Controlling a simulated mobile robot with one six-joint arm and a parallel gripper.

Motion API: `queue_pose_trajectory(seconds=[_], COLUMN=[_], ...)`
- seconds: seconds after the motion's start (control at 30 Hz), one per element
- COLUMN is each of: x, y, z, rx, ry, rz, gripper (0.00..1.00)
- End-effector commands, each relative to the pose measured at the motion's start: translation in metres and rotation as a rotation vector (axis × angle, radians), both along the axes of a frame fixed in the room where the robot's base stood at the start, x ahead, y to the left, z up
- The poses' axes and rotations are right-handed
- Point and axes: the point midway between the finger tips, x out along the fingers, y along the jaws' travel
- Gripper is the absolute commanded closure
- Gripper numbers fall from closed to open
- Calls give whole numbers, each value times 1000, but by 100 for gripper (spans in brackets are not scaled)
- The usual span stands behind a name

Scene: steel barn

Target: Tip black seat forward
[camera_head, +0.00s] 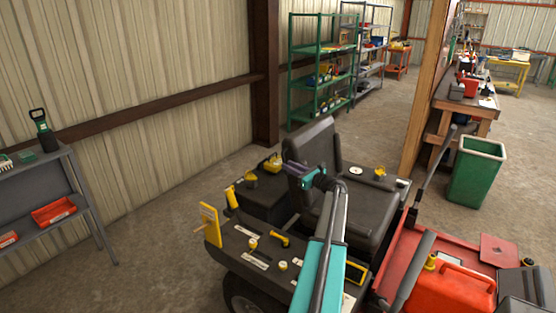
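The black seat (319,135) is mounted on a dark riding machine in the middle of the head camera view. Its tall backrest stands upright, leaning slightly, and its cushion is partly covered by my arm. My gripper (291,169) is at the left part of the backrest, in front of it in the picture. I cannot tell whether it touches the seat. Its fingers are too small and hidden to show whether they are open or shut.
The dark deck (262,246) holds yellow-handled controls and a yellow upright plate (210,224). A red jerry can (452,290) sits at lower right. A green bin (476,171) and a workbench (478,112) stand beyond. Free floor lies at left, before a grey shelf (81,190).

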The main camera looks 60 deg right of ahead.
Motion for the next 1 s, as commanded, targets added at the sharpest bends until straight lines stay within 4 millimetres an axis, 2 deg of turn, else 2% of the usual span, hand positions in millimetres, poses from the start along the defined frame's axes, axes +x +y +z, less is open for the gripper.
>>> queue_pose_trajectory(seconds=[0.3, 0.5, 0.7, 0.97, 1.0], x=[47, 67, 75, 76, 76], y=[-10, -14, -15, -15, -15], z=[2, 1, 0, 0, 0], rx=[2, 0, 0, 0, 0], ry=[0, 0, 0, 0, 0], rz=[2, 1, 1, 1, 1], gripper=[82, 82, 82, 82, 85])
